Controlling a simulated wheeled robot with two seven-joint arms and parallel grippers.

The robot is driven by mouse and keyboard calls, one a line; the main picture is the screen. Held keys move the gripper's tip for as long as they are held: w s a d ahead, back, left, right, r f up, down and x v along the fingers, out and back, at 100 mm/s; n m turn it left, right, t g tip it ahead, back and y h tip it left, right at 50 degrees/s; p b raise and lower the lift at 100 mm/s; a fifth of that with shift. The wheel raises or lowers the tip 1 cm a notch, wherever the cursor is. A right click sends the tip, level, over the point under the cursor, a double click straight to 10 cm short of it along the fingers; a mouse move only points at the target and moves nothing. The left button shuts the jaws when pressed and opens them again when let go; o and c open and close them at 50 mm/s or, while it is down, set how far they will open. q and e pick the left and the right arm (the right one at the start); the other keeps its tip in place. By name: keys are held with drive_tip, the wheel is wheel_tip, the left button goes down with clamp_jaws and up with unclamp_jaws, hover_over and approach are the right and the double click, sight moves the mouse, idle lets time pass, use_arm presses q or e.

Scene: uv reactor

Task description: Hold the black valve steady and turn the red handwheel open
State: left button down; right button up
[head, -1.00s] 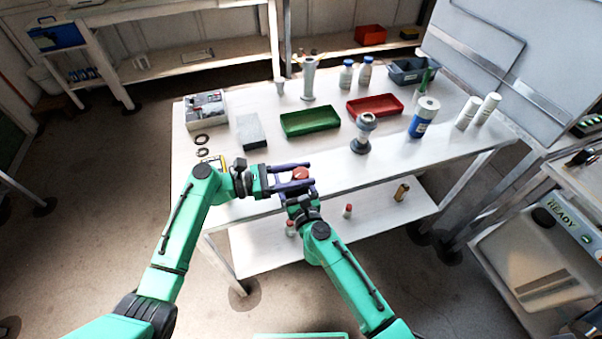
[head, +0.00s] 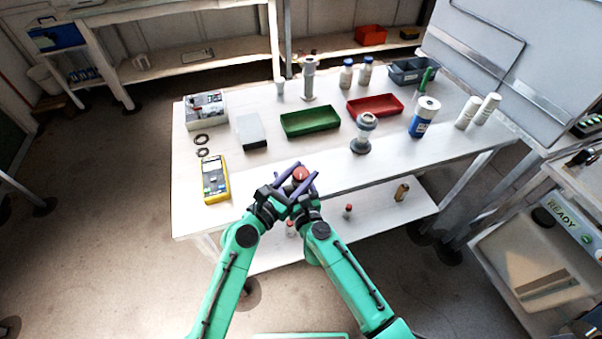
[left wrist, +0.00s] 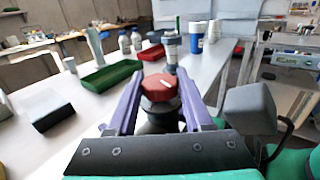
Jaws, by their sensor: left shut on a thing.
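The red handwheel (head: 300,174) is near the table's front edge in the head view. It also shows in the left wrist view (left wrist: 160,87), with a white mark on its top. The black valve (left wrist: 163,116) shows as a dark body under the wheel in the left wrist view and is mostly hidden in the head view. My left gripper (head: 305,170) is shut on the red handwheel, one purple finger on each side. My right gripper (head: 302,198) is below and close against the left one. Its fingers are hidden, so its hold on the valve cannot be seen.
The table (head: 340,176) carries a yellow meter (head: 215,180), a green tray (head: 310,121), a red tray (head: 375,105) and a grey flanged fitting (head: 363,134). Bottles stand at the back and right. A lower shelf (head: 370,212) holds small parts. The table's front middle is otherwise clear.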

use_arm(q)
drive_tip(key=shift+s+d+f, duration=0.15)
drive_tip(key=shift+f, duration=0.05)
idle(0.4)
drive_tip(key=shift+c, duration=1.8)
unclamp_jaws()
drive_tip(key=shift+o, duration=0.4)
drive_tip(key=shift+r, duration=0.15)
drive_tip(key=shift+w, duration=0.2)
